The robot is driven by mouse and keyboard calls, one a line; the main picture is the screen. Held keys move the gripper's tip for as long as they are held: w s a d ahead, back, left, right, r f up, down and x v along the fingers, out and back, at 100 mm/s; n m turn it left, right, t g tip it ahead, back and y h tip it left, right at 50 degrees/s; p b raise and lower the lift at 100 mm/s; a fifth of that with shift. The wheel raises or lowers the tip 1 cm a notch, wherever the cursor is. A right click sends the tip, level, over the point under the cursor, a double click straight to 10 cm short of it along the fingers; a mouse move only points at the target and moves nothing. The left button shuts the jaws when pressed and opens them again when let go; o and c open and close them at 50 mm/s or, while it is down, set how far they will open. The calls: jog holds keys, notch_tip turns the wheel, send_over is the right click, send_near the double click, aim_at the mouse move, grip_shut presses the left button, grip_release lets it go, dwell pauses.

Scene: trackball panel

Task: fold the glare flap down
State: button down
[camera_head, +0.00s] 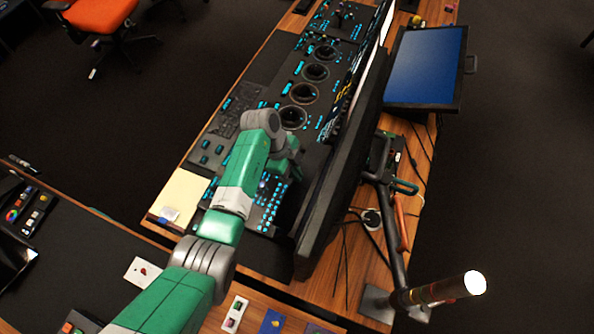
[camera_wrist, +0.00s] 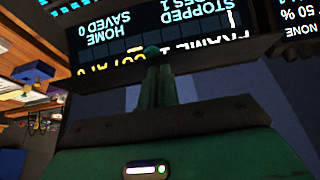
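My gripper (camera_wrist: 153,52) reaches up from its green body in the wrist view. Its two slim green fingers are close together, with nothing visible between them. The tips overlap the lower edge of a lit display (camera_wrist: 190,28), whose text appears upside down; I cannot tell whether they touch it. I cannot clearly identify the glare flap there.
A large dark monitor (camera_head: 343,165) stands close to the right of my wrist. A blue-screened monitor (camera_head: 427,65) is at the upper right. Black dials (camera_head: 304,93) and lit keys (camera_head: 272,206) cover the panel. A yellow pad (camera_head: 181,194) lies at its left edge.

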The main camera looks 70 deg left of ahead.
jog(key=r+p, duration=0.2)
jog(key=r, duration=0.1)
jog(key=r+p, duration=0.1)
jog(key=p, duration=0.1)
jog(key=shift+w+d+r, duration=0.1)
jog(key=shift+d+r, duration=0.2)
jog(key=shift+d, duration=0.1)
jog(key=s+a+b+v, duration=0.1)
jog(key=v, duration=0.8)
jog(key=shift+a+f, duration=0.3)
